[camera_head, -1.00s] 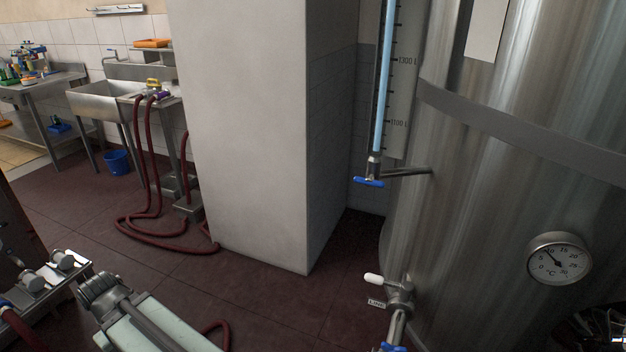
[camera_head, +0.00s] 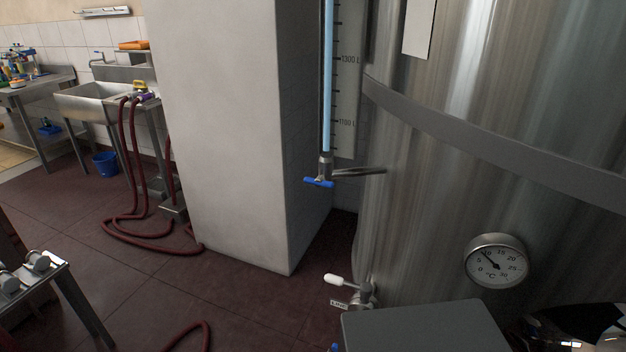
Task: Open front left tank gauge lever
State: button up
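The tank gauge lever (camera_head: 319,182) is a small blue handle at the foot of the sight gauge, left of the steel tank. It lies about crosswise to the upright gauge tube (camera_head: 327,80), which shows light blue up to the top of the picture. A thin metal pipe (camera_head: 358,172) joins the gauge foot to the steel tank (camera_head: 430,190).
A white pillar (camera_head: 220,140) stands left of the gauge. A round dial (camera_head: 497,261) and a white-handled valve (camera_head: 340,280) sit low on the tank. A grey box-shaped part (camera_head: 425,325) fills the bottom centre. Red hoses (camera_head: 135,240) lie on the floor at left.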

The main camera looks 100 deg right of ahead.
aim_at(320, 181)
jog(key=u, duration=0.1)
jog(key=i, duration=1.4)
jog(key=z, duration=2.3)
